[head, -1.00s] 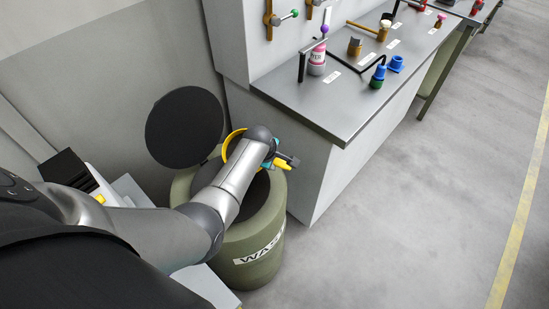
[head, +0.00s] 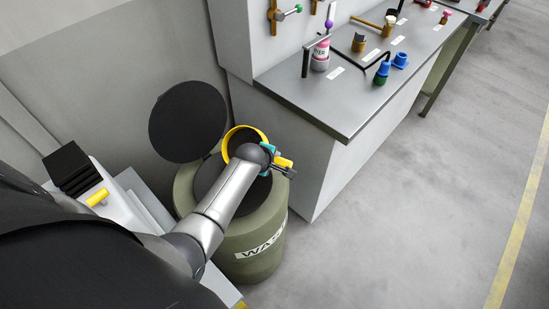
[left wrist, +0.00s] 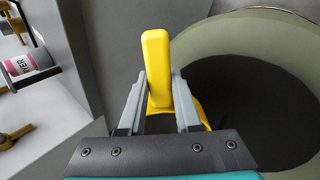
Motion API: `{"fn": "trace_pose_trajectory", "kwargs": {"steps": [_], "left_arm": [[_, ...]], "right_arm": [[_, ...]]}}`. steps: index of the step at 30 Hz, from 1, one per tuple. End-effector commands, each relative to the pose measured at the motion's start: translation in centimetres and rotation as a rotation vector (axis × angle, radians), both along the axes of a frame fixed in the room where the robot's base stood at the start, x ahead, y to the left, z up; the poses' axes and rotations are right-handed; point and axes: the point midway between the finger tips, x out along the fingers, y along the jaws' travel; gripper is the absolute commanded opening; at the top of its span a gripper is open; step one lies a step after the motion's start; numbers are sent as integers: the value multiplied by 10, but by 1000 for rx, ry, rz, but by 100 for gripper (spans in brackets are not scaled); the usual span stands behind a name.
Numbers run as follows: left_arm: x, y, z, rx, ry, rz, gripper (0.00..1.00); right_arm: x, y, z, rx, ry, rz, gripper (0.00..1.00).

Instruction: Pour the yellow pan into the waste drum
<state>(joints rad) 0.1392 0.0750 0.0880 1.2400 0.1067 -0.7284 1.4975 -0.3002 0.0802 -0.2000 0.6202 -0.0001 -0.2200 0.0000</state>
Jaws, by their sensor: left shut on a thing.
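The yellow pan (head: 232,135) is over the open mouth of the waste drum (head: 262,225), its rim showing as a yellow ring in the head view. My left gripper (head: 282,163) is shut on the pan's yellow handle (left wrist: 156,70), which stands between the two fingers (left wrist: 158,105) in the left wrist view. The pan's dark inside partly shows behind my arm; its contents cannot be made out. The drum is olive green with a white label, and its dark round lid (head: 188,121) is swung up behind it. The drum's rim also shows in the left wrist view (left wrist: 235,45). My right gripper is not in view.
A grey bench (head: 350,105) stands right of the drum, with a pink-labelled bottle (head: 321,55), blue-topped items (head: 382,72) and several tools on it. The floor (head: 430,210) to the right is clear.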

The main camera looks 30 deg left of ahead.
Motion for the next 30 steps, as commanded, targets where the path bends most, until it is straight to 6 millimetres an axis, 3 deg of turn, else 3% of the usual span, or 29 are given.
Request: {"fn": "trace_pose_trajectory", "kwargs": {"steps": [30], "left_arm": [[-7, 0, 3, 11, -170, 0, 0]], "right_arm": [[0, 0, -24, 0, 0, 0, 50]]}}
